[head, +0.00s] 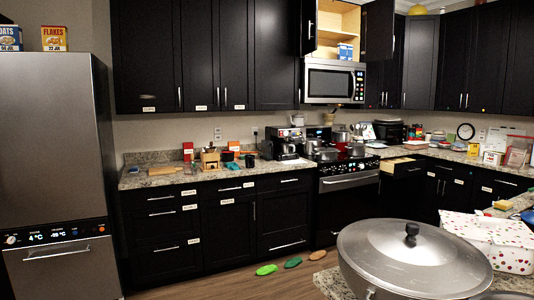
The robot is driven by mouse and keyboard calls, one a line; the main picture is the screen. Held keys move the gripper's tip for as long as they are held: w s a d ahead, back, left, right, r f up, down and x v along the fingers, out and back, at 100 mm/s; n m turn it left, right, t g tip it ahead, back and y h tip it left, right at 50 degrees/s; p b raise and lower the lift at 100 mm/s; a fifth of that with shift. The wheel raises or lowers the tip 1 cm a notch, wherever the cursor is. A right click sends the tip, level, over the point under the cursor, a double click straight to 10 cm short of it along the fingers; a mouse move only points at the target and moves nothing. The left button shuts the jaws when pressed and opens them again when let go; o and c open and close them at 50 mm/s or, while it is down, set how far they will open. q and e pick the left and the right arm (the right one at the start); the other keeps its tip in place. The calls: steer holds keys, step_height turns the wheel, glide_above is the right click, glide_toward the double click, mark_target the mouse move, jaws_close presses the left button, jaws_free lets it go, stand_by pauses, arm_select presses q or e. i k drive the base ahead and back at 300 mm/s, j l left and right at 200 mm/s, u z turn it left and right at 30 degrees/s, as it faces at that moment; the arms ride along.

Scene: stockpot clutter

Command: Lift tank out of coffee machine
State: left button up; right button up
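What looks like the coffee machine (286,143) stands on the far counter, left of the stove. It is black and silver and small at this distance. A second dark appliance (318,138) stands close to its right. I cannot make out the tank as a separate part. Neither of my grippers is in view.
A large lidded stockpot (412,255) fills the near right foreground, with a polka-dot box (495,238) beside it. The fridge (52,170) stands at left. Flat green and brown items (267,269) lie on the floor below the far counter (140,182). An upper cabinet (338,28) and a drawer (402,165) are open.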

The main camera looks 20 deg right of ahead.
mark_target(267, 147)
steer(key=i+z, duration=0.1)
steer(key=i, duration=2.1)
steer(key=i+l+z, duration=0.15)
steer(key=i+z, duration=0.3)
steer(key=i+j+z, duration=0.1)
steer(key=i+z, duration=0.35)
steer(key=i, duration=0.2)
steer(key=i+j+z, duration=0.25)
steer(key=i+z, duration=0.2)
steer(key=i, duration=0.1)
